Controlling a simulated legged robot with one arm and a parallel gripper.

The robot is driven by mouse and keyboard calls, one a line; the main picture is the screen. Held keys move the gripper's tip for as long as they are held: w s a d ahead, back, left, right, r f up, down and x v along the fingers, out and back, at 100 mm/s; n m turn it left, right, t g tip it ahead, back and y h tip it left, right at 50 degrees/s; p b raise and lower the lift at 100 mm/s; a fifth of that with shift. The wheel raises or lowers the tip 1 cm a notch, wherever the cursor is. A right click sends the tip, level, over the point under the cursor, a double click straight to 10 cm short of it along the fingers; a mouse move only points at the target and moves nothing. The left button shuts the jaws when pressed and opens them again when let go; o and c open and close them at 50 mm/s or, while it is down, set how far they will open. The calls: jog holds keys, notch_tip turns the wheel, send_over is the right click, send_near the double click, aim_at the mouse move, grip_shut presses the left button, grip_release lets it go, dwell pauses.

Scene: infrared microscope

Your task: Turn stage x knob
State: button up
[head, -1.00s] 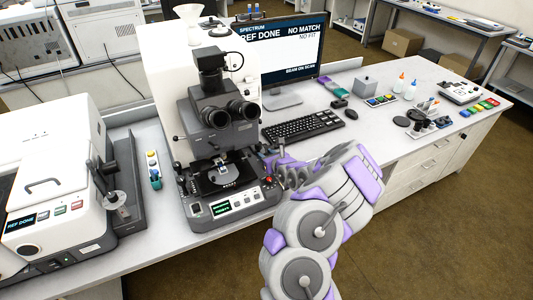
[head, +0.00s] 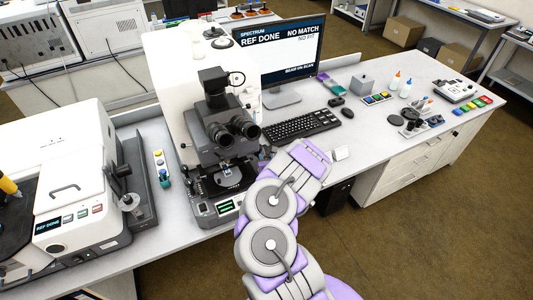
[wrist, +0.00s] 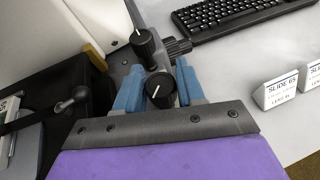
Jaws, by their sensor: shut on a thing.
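The microscope (head: 218,115) stands on the bench, with its dark stage (head: 230,178) low at the front. In the wrist view, a black knob with a white line (wrist: 161,88) sits between the blue fingers of my gripper (wrist: 160,86), which is shut on it. A second black knob with a white line (wrist: 144,42) stands just beyond it. A ribbed dark knob (wrist: 178,47) is to the right of that one. No label shows which knob is stage x. In the head view my own arm hides the gripper and these knobs.
A keyboard (head: 301,124) lies right of the microscope, before the monitor (head: 283,50). Labelled slide cards (wrist: 276,90) stand to the right of my gripper. A white instrument (head: 67,190) stands at the left.

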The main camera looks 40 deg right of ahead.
jog(key=shift+s+a+f, duration=0.1)
jog(key=shift+s+f, duration=0.05)
jog(key=shift+f, duration=0.1)
jog(key=o, duration=0.7)
jog(key=shift+o, duration=1.2)
jog(key=shift+r, duration=0.15)
jog(key=p+v, duration=0.7)
jog(key=v, duration=1)
jog(key=shift+a, duration=0.2)
